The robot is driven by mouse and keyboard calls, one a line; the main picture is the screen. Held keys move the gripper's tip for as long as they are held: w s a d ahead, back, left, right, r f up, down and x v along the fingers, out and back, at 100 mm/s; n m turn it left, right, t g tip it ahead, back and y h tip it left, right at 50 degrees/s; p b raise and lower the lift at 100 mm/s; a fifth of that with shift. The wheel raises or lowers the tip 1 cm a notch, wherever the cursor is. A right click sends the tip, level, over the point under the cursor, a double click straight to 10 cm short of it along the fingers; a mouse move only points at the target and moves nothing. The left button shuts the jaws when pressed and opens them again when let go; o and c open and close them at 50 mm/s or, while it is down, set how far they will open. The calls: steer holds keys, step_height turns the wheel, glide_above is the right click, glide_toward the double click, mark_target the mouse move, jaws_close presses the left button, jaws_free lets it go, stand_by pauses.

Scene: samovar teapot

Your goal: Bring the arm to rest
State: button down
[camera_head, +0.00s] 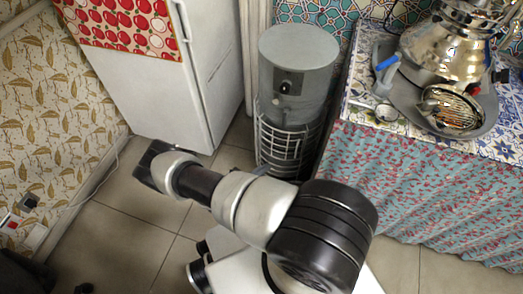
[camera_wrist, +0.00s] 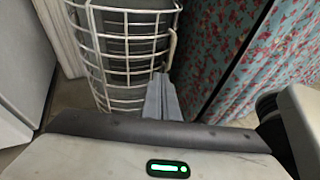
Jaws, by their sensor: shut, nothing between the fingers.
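My arm (camera_head: 240,200) stretches across the middle of the head view, over the tiled floor. My gripper (camera_wrist: 161,82) shows in the wrist view with its two grey fingers together and nothing between them. Its fingertips appear in front of the lower right side of the white wire cage; I cannot tell whether they touch it.
A grey cylinder (camera_head: 298,62) stands in a wire cage (camera_head: 283,145), also in the wrist view (camera_wrist: 125,48). A white fridge (camera_head: 215,55) is left of it. A curtained table (camera_head: 420,185) at right bears a metal samovar (camera_head: 447,45) on a tray (camera_head: 487,118). Floor (camera_head: 120,225) is mostly clear.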

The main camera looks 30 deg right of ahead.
steer(key=shift+a, duration=0.15)
steer(key=w+a+r+m+g+y, duration=0.15)
steer(key=r+m, duration=0.25)
steer(key=r, duration=0.6)
steer(key=w+a+r+m+g+y, duration=0.1)
steer(key=a+r+m+g, duration=0.3)
steer(key=r, duration=0.7)
steer(key=w+r+m+g+y, duration=0.15)
steer(key=r+m, duration=0.35)
steer(key=r, duration=0.5)
steer(key=s+a+r+m+t+y, duration=0.2)
steer(key=s+r+m+t+y, duration=0.1)
steer(key=s+r, duration=0.55)
steer(key=s+a+r+m+t+y, duration=0.25)
steer(key=s+r, duration=0.25)
steer(key=r, duration=0.6)
steer(key=s+a+r+m+t+y, duration=0.2)
steer(key=s+r+m+y, duration=0.3)
steer(key=r, duration=0.5)
step_height(320, 180, up, 23)
steer(key=n+h+p, duration=0.1)
steer(key=p, duration=2.3)
steer(key=shift+s+d, duration=0.25)
steer(key=shift+s, duration=0.2)
